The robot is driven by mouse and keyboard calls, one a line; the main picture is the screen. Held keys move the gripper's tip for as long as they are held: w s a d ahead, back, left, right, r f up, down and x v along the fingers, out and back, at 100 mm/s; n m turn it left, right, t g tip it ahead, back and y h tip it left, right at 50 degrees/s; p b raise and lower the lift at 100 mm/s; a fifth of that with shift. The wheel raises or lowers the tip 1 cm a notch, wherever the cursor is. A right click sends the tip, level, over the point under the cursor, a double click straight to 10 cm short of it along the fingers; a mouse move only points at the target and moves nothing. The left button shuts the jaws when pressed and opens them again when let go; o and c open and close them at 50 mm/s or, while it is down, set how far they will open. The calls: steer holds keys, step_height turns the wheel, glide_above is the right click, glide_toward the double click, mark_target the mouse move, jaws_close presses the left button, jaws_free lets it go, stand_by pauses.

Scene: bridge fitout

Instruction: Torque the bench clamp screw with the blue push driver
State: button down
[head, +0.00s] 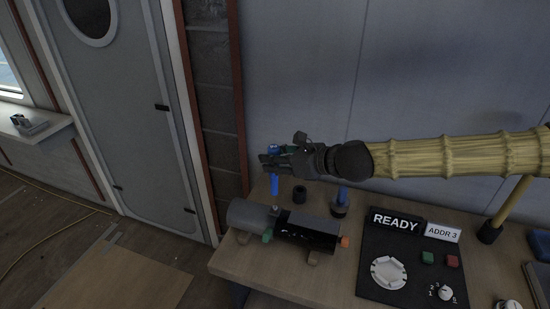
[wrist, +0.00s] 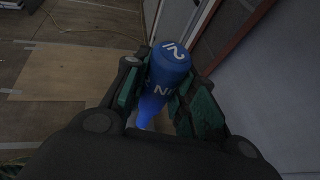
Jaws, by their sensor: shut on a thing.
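My gripper (head: 276,158) is shut on the blue push driver (head: 274,186), which hangs down between the fingers, close to upright. In the wrist view the driver (wrist: 168,72) fills the space between the green-padded fingers, with white lettering on its top. The clamp (head: 288,228) lies on the bench (head: 228,262) below, a grey cylinder joined to a black body with an orange end. A small dark part on top of it, perhaps the screw (head: 276,211), is just under the driver. I cannot tell whether the driver tip touches it.
A dark ring holder (head: 299,194) and a second blue-handled tool (head: 342,196) in a dark base stand behind the clamp. A black panel (head: 372,288) with a READY sign (head: 395,221), a white dial and buttons lies to the right. A yellow post (head: 512,207) stands at the far right.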

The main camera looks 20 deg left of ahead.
steer(key=f+b, duration=0.1)
steer(key=w+f+b, duration=0.1)
steer(key=f, duration=0.1)
steer(key=shift+f, duration=0.3)
steer(key=f+b, duration=0.1)
steer(key=f, duration=0.1)
steer(key=shift+w+f+b, duration=0.3)
steer(key=shift+b, duration=0.1)
steer(key=shift+s+f+b, duration=0.1)
steer(key=shift+f+b, duration=0.35)
steer(key=shift+f, duration=0.15)
steer(key=shift+f+b, duration=0.35)
steer(key=shift+f, duration=0.1)
stand_by(1.5)
steer(key=shift+r, duration=0.2)
stand_by(2.8)
